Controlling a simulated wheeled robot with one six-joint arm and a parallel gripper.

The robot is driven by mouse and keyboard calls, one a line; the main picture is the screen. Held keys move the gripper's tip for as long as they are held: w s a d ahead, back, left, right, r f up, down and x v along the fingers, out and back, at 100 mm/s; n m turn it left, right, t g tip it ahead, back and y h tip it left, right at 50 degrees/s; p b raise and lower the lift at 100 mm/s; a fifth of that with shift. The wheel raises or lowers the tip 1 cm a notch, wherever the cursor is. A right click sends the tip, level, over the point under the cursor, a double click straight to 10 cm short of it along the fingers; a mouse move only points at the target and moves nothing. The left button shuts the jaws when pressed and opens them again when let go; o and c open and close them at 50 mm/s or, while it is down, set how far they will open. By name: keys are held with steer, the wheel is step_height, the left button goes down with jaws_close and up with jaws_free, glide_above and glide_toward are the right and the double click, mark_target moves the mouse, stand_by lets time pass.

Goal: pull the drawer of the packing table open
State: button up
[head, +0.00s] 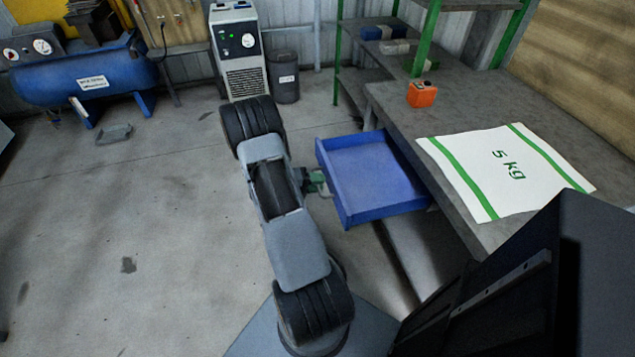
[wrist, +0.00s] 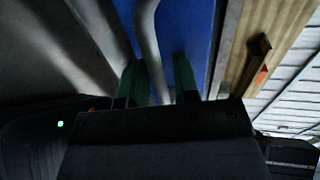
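The blue drawer (head: 372,178) of the packing table (head: 455,115) stands pulled well out from under the tabletop, and its inside looks empty. Its blue front also shows in the wrist view (wrist: 190,35). My gripper (head: 315,182) is at the drawer's front, at the grey handle (head: 325,187). In the wrist view, the green fingers of my gripper (wrist: 160,80) stand one on each side of the handle bar (wrist: 147,30) and look shut on it. The exact contact is dark there.
A sack marked 5 kg (head: 500,168) lies flat on the tabletop, with an orange device (head: 422,94) behind it. A blue compressor (head: 85,78), a grey machine (head: 238,55) and a bin (head: 284,78) stand at the back. The floor left of my arm is mostly clear.

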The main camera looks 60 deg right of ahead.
steer(key=shift+o, duration=0.6)
steer(key=p+v, duration=0.1)
steer(key=v, duration=1.2)
steer(key=shift+w+a, duration=0.25)
steer(key=shift+a, duration=0.05)
